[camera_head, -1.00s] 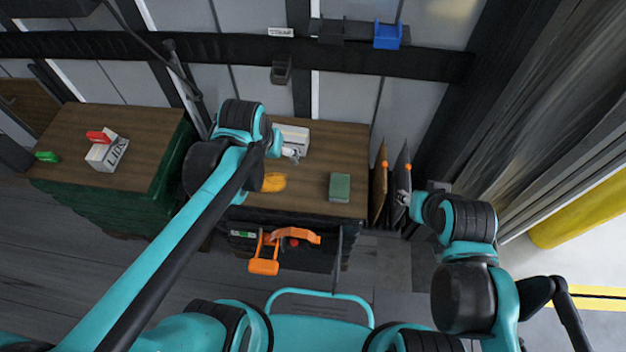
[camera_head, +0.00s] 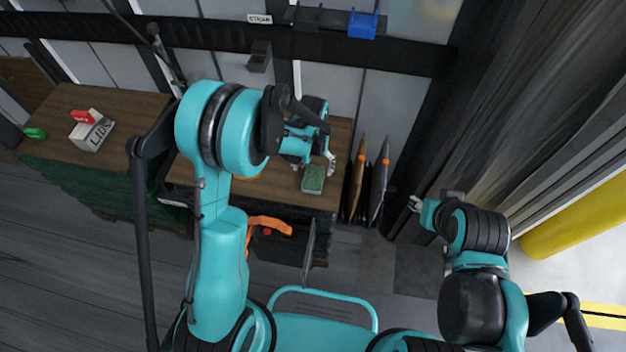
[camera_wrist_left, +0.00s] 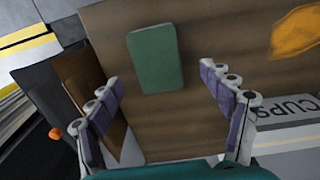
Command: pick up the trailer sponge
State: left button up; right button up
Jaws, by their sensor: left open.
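The sponge, a green block with rounded corners (camera_head: 314,179), lies flat near the right end of the brown wooden top (camera_head: 283,192). In the left wrist view the sponge (camera_wrist_left: 155,58) shows whole, beyond my fingers and lying between their lines. My left gripper (camera_head: 316,166) is open and empty at the sponge's far edge in the head view; the left wrist view shows its two purple-padded fingers (camera_wrist_left: 161,74) spread wide. I see no contact with the sponge. My right gripper (camera_head: 415,204) is off to the right, away from the top; its jaws are too small to read.
A box marked CUPS (camera_wrist_left: 290,132) and an orange-yellow item (camera_wrist_left: 298,34) share the top. A LIDS box (camera_head: 92,133) sits on the left top.

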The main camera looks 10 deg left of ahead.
aim_at(313, 177)
pick_arm(q)
notch_tip(313, 177, down, 5)
jog(key=shift+s+d+r+b, duration=0.1)
jog(key=shift+d+r+b, duration=0.05)
jog(key=shift+b, duration=0.95)
jog(key=c, duration=0.8)
jog(key=shift+r, duration=0.1)
